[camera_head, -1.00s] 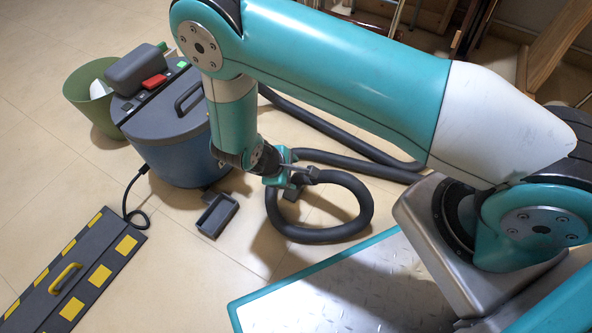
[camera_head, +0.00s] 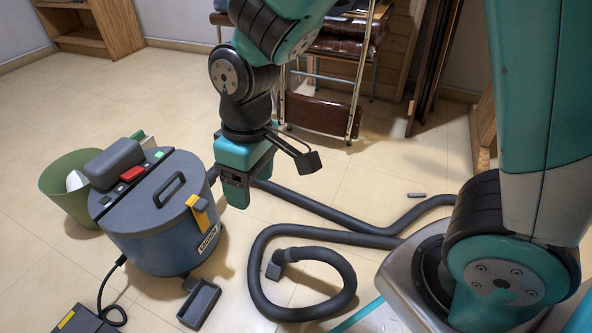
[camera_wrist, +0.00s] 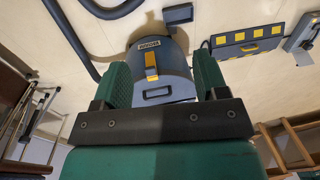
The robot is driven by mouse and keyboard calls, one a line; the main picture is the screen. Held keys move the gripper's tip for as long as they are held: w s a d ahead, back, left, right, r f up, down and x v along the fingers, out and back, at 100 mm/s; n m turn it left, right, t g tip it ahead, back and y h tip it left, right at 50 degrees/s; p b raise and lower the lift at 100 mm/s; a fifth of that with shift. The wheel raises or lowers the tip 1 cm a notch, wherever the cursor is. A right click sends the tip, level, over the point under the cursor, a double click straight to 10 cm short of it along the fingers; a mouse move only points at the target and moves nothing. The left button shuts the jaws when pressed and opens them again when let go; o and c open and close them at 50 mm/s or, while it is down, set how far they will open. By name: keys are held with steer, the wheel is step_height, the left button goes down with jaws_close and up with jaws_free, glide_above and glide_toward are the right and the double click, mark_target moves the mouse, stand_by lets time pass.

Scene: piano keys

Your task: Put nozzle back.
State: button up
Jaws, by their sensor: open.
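The vacuum (camera_head: 165,225) is a blue drum with a grey lid, left of the nozzle. My gripper (camera_head: 248,180) is open and empty, raised above and behind the nozzle. The wrist view shows the vacuum (camera_wrist: 165,85) between the spread fingers.
A green bin (camera_head: 68,195) stands left of the vacuum. The hose (camera_head: 320,208) runs right across the floor toward my base. A brown chair (camera_head: 325,110) and shelves stand at the back.

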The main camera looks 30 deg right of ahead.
steer(key=s+d+r+y, duration=0.2)
steer(key=s+r+y, duration=0.1)
steer(key=s+r, duration=0.7)
steer(key=shift+s+t, duration=0.3)
steer(key=shift+s, duration=0.35)
